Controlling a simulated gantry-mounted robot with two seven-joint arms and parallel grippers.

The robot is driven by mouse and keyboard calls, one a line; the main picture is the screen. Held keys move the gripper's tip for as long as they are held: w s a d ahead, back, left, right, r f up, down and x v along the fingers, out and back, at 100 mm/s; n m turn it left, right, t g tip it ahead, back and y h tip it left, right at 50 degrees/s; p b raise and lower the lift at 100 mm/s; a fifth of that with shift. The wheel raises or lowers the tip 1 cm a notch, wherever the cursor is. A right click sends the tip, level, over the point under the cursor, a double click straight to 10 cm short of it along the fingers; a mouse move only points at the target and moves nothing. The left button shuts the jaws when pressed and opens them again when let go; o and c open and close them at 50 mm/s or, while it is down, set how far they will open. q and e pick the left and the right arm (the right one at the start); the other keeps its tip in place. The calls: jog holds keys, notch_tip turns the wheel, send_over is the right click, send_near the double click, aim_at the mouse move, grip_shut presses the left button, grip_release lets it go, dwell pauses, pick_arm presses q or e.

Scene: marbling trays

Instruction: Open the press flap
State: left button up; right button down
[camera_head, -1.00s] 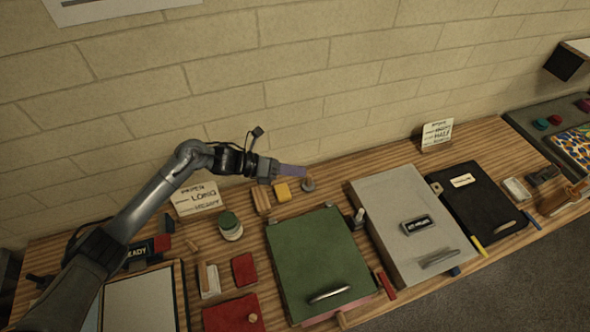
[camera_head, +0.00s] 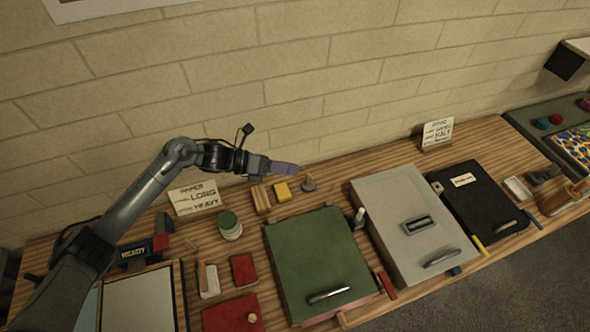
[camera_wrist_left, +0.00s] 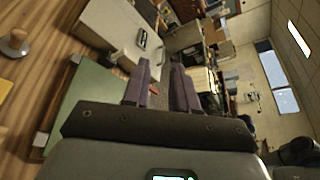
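Three flat hinged-looking panels lie on the bench: a green one (camera_head: 315,250) with a metal handle (camera_head: 329,295) at its front edge, a grey one (camera_head: 400,205) with a dark label and a handle, and a black one (camera_head: 482,200) with a pale label. I cannot tell which is the press flap. All look closed. My left gripper (camera_head: 285,168) is raised behind the green panel, near the wall. In the left wrist view its two purple fingers (camera_wrist_left: 161,78) are apart with nothing between them. The green panel (camera_wrist_left: 85,100) and grey panel (camera_wrist_left: 108,28) show there too. My right gripper is out of view.
A yellow block (camera_head: 282,191), a small round-topped stamp (camera_head: 308,183) and a jar (camera_head: 229,226) stand near the green panel. Red pads (camera_head: 243,268) lie to its left. A red stick (camera_head: 387,285) lies between the green and grey panels. The brick wall is close behind.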

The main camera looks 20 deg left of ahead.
pick_arm(q)
jog(key=b+v, duration=0.2)
jog(key=v, duration=0.6)
jog(key=shift+a, duration=0.25)
jog(key=shift+s, duration=0.15)
